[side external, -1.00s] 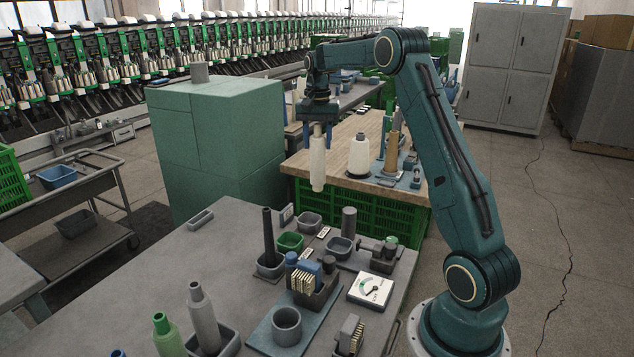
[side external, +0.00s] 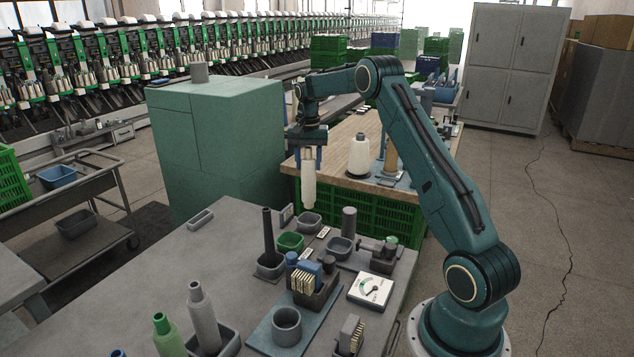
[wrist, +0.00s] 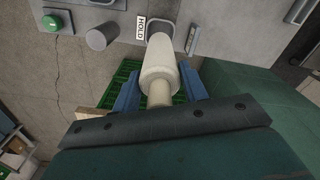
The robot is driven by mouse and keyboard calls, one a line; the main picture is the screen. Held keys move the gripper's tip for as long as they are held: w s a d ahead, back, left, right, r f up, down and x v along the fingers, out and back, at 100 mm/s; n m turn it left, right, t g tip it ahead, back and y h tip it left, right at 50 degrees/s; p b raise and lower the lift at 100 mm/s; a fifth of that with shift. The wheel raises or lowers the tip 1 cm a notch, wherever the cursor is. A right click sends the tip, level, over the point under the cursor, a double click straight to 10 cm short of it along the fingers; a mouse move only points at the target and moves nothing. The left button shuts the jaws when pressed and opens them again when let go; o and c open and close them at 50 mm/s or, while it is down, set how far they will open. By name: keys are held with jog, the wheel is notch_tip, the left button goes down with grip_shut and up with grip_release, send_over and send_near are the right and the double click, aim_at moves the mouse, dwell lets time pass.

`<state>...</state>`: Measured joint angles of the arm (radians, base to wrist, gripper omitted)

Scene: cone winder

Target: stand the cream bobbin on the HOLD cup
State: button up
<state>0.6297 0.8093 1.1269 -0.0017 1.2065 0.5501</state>
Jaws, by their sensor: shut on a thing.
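The cream bobbin (side external: 308,182) hangs about upright below my gripper (side external: 308,152), which is shut on its upper end. In the wrist view the bobbin (wrist: 160,68) lies between the blue fingers of my gripper (wrist: 160,97) and points away from the camera. The grey HOLD cup (side external: 311,222) sits near the far edge of the grey table. The bobbin's lower end is above and a little behind it in the side view, apart from it. In the wrist view the bobbin hides most of the cup (wrist: 151,24); the HOLD label (wrist: 140,28) shows beside it.
A green cup (side external: 290,242), another grey cup (side external: 338,247) and a short grey post (side external: 349,221) stand near the HOLD cup. A tall dark rod (side external: 268,235) stands to the left. A white cone (side external: 359,158) stands on the wooden bench behind. The green cabinet (side external: 215,140) is left.

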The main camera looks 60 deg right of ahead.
aim_at(309, 185)
jog(key=shift+f, duration=1.8)
dwell(0.4)
jog(key=shift+f, duration=2.3)
dwell(0.7)
jog(key=o, duration=1)
